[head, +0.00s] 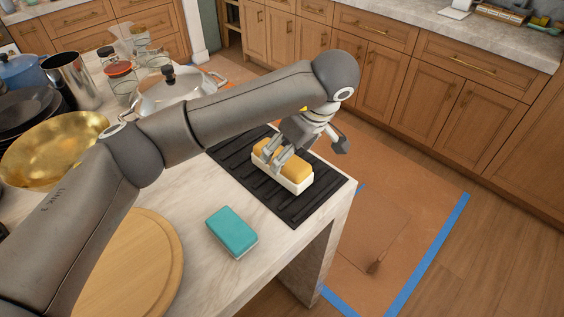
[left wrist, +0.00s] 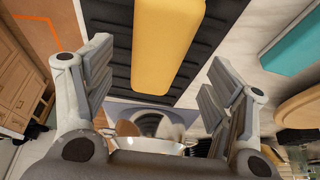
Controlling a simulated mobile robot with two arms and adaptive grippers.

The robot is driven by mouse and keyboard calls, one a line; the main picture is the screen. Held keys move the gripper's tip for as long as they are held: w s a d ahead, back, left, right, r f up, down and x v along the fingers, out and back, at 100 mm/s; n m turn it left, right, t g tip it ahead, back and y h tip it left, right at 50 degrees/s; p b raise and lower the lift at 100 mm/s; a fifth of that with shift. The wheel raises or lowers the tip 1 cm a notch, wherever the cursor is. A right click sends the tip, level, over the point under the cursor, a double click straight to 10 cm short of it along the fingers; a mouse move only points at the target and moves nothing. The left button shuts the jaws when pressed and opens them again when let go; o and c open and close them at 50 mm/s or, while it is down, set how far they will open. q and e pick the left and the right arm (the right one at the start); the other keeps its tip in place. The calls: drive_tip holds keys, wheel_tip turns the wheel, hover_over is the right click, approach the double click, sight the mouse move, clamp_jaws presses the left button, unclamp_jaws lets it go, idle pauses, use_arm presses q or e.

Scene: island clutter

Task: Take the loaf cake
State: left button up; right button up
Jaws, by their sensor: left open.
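The loaf cake (head: 298,171) is golden yellow and sits in a white oblong holder (head: 300,189) on a black ribbed mat (head: 240,165) near the counter's corner. My left gripper (head: 273,158) comes down over the cake's left half in the head view and hides part of it. In the left wrist view the cake (left wrist: 165,45) runs lengthwise between the two spread fingers of my open left gripper (left wrist: 158,70), with gaps on both sides. I cannot tell how far the fingertips are above it. My right gripper is in neither view.
A teal sponge-like block (head: 232,231) and a round wooden board (head: 135,268) lie nearer on the counter. A lidded pot (head: 165,95), glass jars (head: 122,82) and a gold bowl (head: 50,150) crowd the left. The counter edge is just right of the mat.

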use_arm(q)
drive_tip(key=shift+p+x, duration=0.5)
drive_tip(key=shift+x, duration=0.55)
drive_tip(key=x, duration=0.3)
drive_tip(key=shift+w+p, duration=0.15)
drive_tip(key=shift+p, duration=0.25)
drive_tip(key=shift+w+f, duration=0.1)
drive_tip(key=shift+f, duration=0.1)
drive_tip(key=shift+c, duration=1)
drive_tip(key=c, duration=1.1)
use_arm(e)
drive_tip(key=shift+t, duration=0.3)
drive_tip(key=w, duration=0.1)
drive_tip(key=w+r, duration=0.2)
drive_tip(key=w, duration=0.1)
use_arm(q)
drive_tip(key=shift+r, duration=0.2)
drive_tip(key=shift+c, duration=0.2)
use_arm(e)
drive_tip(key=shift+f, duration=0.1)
